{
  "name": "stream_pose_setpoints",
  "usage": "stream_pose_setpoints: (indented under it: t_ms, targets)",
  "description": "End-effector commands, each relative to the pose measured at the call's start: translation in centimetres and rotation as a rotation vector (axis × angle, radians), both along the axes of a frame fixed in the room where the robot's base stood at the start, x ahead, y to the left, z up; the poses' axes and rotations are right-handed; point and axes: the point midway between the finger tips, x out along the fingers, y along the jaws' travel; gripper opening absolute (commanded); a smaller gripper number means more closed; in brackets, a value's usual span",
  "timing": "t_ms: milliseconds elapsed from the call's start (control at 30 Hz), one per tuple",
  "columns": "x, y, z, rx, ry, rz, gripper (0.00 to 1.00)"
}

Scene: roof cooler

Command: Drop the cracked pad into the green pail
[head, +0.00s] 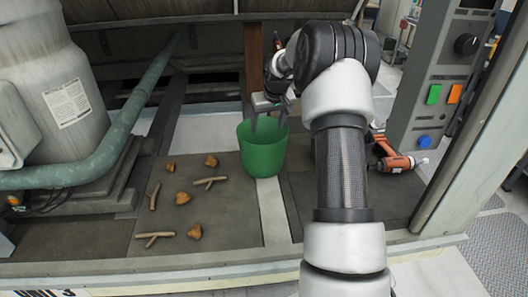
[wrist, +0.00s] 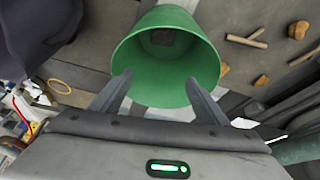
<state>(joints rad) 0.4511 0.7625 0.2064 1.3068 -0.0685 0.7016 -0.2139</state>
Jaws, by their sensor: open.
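The green pail (head: 262,155) stands upright on the dark deck near the middle of the head view. It also shows in the wrist view (wrist: 150,85), seen from above into its mouth. A small dark, squarish piece (wrist: 164,38) lies inside on the pail's bottom. It looks like the pad, but I cannot make out a crack. My gripper (head: 268,122) is over the pail's rim, fingers pointing down. Its two fingers show apart in the wrist view (wrist: 158,77), with nothing between them.
Several brown lumps (head: 183,198) and sticks (head: 153,196) lie left of the pail. An orange-and-black power tool (head: 395,162) lies to the right. A green pipe (head: 110,145) and a grey tank (head: 50,90) stand at left. A control panel (head: 445,80) is at right.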

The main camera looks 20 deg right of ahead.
Motion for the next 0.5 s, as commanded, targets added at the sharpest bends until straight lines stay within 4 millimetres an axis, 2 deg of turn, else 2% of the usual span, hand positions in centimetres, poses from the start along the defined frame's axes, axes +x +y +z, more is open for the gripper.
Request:
stream_pose_setpoints:
  t_ms: [133, 267, 500]
  targets:
    - [-0.2, 0.0, 0.5, 0.0, -0.001, 0.0, 0.68]
    - [-0.8, 0.0, 2.3, -0.001, -0.004, 0.0, 0.68]
    - [-3.0, 0.1, 7.6, -0.003, -0.006, -0.001, 0.68]
